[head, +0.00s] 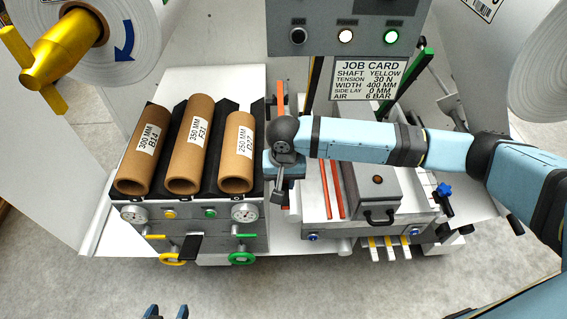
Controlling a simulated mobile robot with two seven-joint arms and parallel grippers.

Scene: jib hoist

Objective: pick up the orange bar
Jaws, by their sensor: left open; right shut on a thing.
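An orange bar (280,97) shows as a short upright strip just above my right wrist in the head view; its lower part is hidden behind the wrist. My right gripper (281,194) is low beside the right end of the roll rack, shut on the bar, with its grip largely hidden by the wrist. Two thin red-orange strips (337,190) lie side by side on the grey bench to its right. My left gripper (166,312) is open and empty at the bottom edge, with only its fingertips in view, well apart from the bar.
Three labelled cardboard cores (190,145) lie in the rack at left. A grey box with a black handle (377,195) stands right of the strips. A job card (368,80) hangs behind my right arm. A large white roll (120,40) with a yellow shaft is upper left.

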